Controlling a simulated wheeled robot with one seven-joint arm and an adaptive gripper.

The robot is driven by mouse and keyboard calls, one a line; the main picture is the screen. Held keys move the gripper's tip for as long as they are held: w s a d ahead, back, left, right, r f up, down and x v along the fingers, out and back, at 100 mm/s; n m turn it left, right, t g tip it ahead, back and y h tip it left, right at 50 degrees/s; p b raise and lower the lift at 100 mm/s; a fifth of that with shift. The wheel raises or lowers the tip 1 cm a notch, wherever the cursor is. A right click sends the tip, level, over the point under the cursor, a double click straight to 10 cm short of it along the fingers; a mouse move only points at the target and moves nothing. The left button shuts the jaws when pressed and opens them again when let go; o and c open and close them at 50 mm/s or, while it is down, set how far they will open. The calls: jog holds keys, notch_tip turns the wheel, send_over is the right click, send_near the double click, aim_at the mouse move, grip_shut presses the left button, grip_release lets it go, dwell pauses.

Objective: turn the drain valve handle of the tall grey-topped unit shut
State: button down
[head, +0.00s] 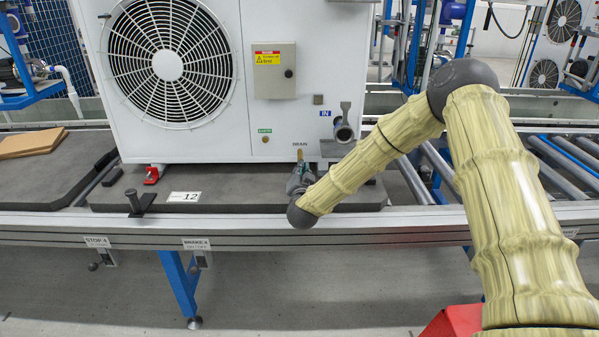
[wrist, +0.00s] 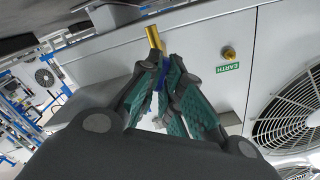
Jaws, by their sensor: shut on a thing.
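The white unit (head: 205,132) with a large round fan grille stands on a dark pallet on the conveyor; its top is out of the head view. My gripper (head: 300,176) is at the unit's lower right front, just below the DRAIN label. In the wrist view my gripper (wrist: 162,80) has its teal-padded fingers closed together on a small blue part, the drain valve handle (wrist: 162,76). A brass drain stem (wrist: 153,38) sticks out beyond the fingertips. The fingers hide most of the handle, so I cannot tell its angle.
An open pipe port (head: 343,130) marked IN juts out above right of my gripper. A dark post (head: 134,203) and a red clamp (head: 151,176) stand at the left on the pallet. The conveyor's front rail (head: 240,225) runs below my gripper. An earth stud (wrist: 228,53) shows beside the fingers.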

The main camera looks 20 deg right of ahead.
jog(key=m+b, duration=0.1)
jog(key=m, duration=0.1)
jog(key=m+b, duration=0.1)
jog(key=m, duration=0.1)
jog(key=m+b, duration=0.1)
jog(key=m, duration=0.1)
jog(key=shift+d+f, duration=0.1)
jog(key=shift+f, duration=0.15)
jog(key=m+b, duration=0.2)
jog(key=m, duration=0.3)
jog(key=shift+b, duration=0.4)
jog(key=shift+r+m, duration=0.1)
jog(key=shift+m, duration=0.2)
jog(key=c, duration=1.6)
grip_release()
jog(key=v, duration=1.2)
